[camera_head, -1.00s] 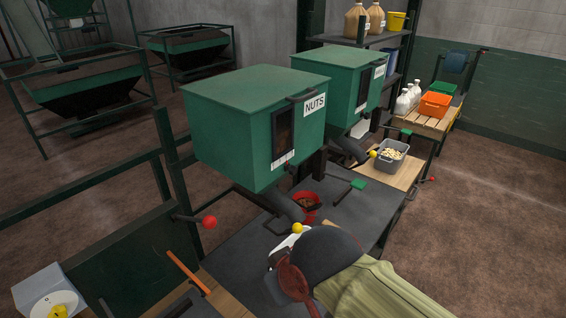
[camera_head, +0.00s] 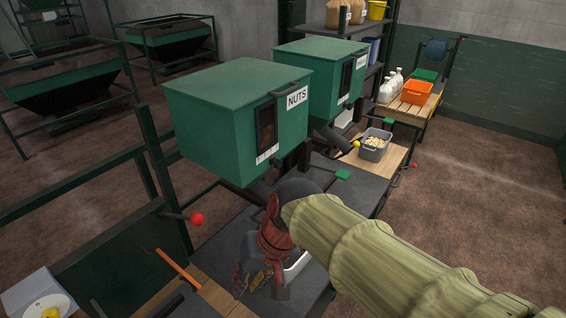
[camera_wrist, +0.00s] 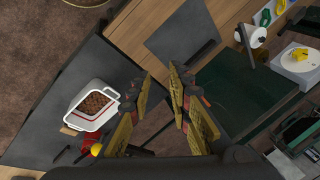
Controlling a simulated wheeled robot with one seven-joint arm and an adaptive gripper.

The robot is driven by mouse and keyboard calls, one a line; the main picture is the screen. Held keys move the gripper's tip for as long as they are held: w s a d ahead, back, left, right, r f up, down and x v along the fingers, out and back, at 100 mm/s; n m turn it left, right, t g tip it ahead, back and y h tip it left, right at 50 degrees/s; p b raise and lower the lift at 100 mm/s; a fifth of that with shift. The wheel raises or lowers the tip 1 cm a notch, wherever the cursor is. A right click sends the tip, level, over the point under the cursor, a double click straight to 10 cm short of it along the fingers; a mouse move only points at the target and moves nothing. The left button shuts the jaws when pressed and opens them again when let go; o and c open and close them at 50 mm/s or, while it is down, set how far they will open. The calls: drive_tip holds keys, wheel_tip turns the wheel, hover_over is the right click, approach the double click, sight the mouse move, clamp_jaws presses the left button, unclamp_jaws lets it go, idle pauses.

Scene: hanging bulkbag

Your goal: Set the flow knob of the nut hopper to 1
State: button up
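The green nut hopper (camera_head: 238,122), labelled NUTS, stands on a frame left of centre in the head view. A white box with a round dial and a yellow knob (camera_head: 50,312) is cut off at the lower left corner. A similar white box with a yellow knob (camera_wrist: 300,55) shows at the upper right of the wrist view. Its setting is too small to read. My gripper (camera_head: 256,284) hangs over the dark bench, right of the dial box and apart from it. In the wrist view my gripper (camera_wrist: 160,73) has its fingers spread, with nothing between them.
A white tray of brown pieces (camera_wrist: 95,104) stands on the bench, partly behind my gripper in the head view. A red-ball lever (camera_head: 197,219) sticks out left of the gripper. A second green hopper (camera_head: 325,75) and a grey nut bin (camera_head: 374,148) stand further back.

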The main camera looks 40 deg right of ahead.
drive_tip(key=o, duration=0.4)
drive_tip(key=w+m+y+p, duration=0.1)
drive_tip(key=w+m, duration=0.1)
drive_tip(key=w+d+m+y, duration=0.1)
drive_tip(key=w+m+y, duration=0.1)
drive_tip(key=w, duration=0.1)
drive_tip(key=w+r+m+y+p, duration=0.1)
drive_tip(key=w+m+y, duration=0.1)
drive_tip(key=w+m, duration=0.1)
drive_tip(key=shift+d+t+p, duration=0.2)
drive_tip(key=shift+t+p, duration=0.1)
drive_tip(key=shift+o, duration=0.5)
drive_tip(key=w+d+r+m+t+y+p, duration=0.1)
drive_tip(key=w+d+m+t+y, duration=0.1)
drive_tip(key=w+d+m, duration=0.3)
drive_tip(key=shift+w+d+r+t+p, duration=0.15)
drive_tip(key=shift+w+d+t+p, duration=0.1)
drive_tip(key=shift+w+t+p, duration=0.25)
drive_tip(key=m+t+h+p, duration=0.3)
drive_tip(key=m+t+h, duration=0.2)
drive_tip(key=m+t, duration=0.65)
approach(280, 165)
drive_tip(key=m+g, duration=0.1)
drive_tip(key=x, duration=0.8)
drive_tip(key=shift+w+d+r+b, duration=0.15)
drive_tip(key=shift+w+r+b, duration=0.05)
drive_tip(key=shift+r+b, duration=0.15)
clamp_jaws()
